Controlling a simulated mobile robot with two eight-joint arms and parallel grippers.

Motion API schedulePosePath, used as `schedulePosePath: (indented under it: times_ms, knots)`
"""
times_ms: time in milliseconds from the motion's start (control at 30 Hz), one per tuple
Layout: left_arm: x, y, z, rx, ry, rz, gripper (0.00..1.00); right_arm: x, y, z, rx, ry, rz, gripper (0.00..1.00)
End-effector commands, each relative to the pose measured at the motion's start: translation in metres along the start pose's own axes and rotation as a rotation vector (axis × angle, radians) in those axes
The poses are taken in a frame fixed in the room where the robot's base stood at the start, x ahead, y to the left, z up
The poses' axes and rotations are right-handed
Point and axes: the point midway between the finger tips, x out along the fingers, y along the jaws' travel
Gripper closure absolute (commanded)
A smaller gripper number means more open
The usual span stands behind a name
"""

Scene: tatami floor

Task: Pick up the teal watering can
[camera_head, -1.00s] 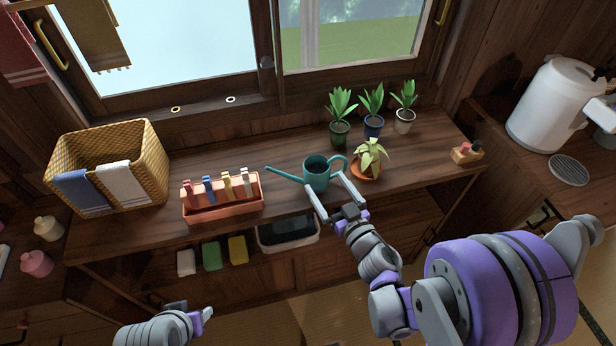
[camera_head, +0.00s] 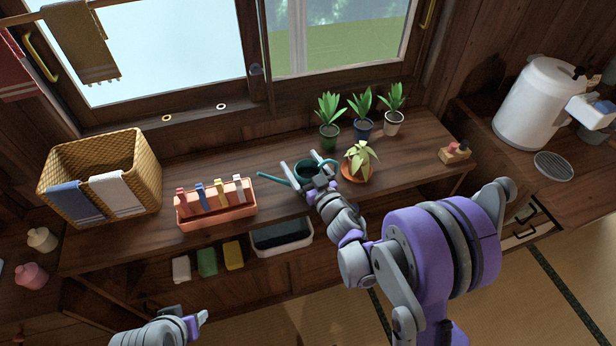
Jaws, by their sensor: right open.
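The teal watering can (camera_head: 307,166) stands upright on the wooden shelf top, its thin spout pointing left. My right gripper (camera_head: 309,164) is open at the can, its fingers spread on either side of the body. The hand covers much of the can's front and part of its handle side. I cannot tell whether a finger touches it. My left gripper (camera_head: 203,318) shows at the bottom, low in front of the shelf and far from the can. Its jaws are too unclear to read.
A leafy plant in an orange pot (camera_head: 356,173) stands close right of the can. A terracotta caddy (camera_head: 217,213) with clothes-peg-like items is to its left. Several potted plants stand behind. A wicker basket (camera_head: 147,165) is far left. A grey bin (camera_head: 283,240) sits below.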

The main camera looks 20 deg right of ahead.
Motion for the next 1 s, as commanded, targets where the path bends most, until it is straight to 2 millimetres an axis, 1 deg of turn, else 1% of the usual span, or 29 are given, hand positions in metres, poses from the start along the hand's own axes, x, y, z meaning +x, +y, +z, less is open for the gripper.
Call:
schedulePosePath:
  times_ms: [67, 100, 167, 200, 267, 300, 533, 833, 933, 1000]
  knots:
    - [0.0, 0.0, 0.0, 0.0, 0.0, 0.0, 0.5, 0.0, 0.0, 0.0, 0.0, 0.0, 0.0, 0.02]
    - [0.0, 0.0, 0.0, 0.0, 0.0, 0.0, 0.5, 0.0, 0.0, 0.0, 0.0, 0.0, 0.0, 0.09]
    - [0.0, 0.0, 0.0, 0.0, 0.0, 0.0, 0.5, 0.0, 0.0, 0.0, 0.0, 0.0, 0.0, 0.2]
    - [0.0, 0.0, 0.0, 0.0, 0.0, 0.0, 0.5, 0.0, 0.0, 0.0, 0.0, 0.0, 0.0, 0.27]
    - [0.0, 0.0, 0.0, 0.0, 0.0, 0.0, 0.5, 0.0, 0.0, 0.0, 0.0, 0.0, 0.0, 0.38]
    - [0.0, 0.0, 0.0, 0.0, 0.0, 0.0, 0.5, 0.0, 0.0, 0.0, 0.0, 0.0, 0.0, 0.45]
    - [0.0, 0.0, 0.0, 0.0, 0.0, 0.0, 0.5, -0.001, 0.0, 0.0, 0.0, 0.0, 0.0, 0.86]
    - [0.0, 0.0, 0.0, 0.0, 0.0, 0.0, 0.5, -0.001, 0.0, -0.003, 0.0, 0.0, 0.0, 0.86]
    - [-0.002, 0.0, -0.001, 0.0, 0.001, 0.0, 0.5, 0.0, 0.0, -0.01, 0.001, 0.0, 0.0, 0.86]
    - [-0.003, 0.0, -0.002, 0.0, 0.001, 0.0, 0.5, -0.001, 0.0, -0.018, 0.001, 0.0, 0.0, 0.86]
